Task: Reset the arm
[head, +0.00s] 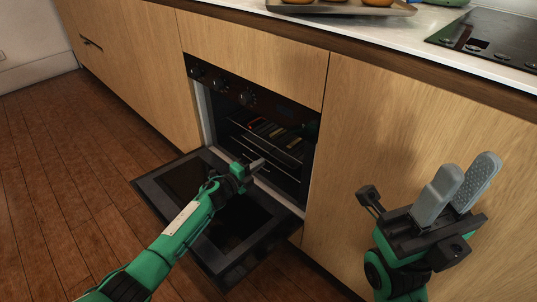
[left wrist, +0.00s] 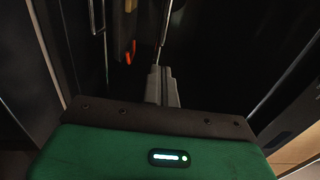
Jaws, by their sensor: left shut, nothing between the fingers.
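My left gripper (head: 257,163) is at the mouth of the open oven (head: 285,165), above the inner edge of the lowered door. In the left wrist view its two grey fingers (left wrist: 162,84) are pressed together with nothing between them. My left arm reaches across over the oven door (head: 170,183). My right gripper (head: 466,183) is in front of the cabinet at the right, fingers pointing up, with an empty gap between them.
The oven door hangs open over the wooden floor (head: 60,190). Inside the oven is a wire rack (head: 262,150) with items hard to make out. A tray (head: 345,8) of round orange-brown things and a black hob (head: 490,40) are on the white counter (head: 400,30).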

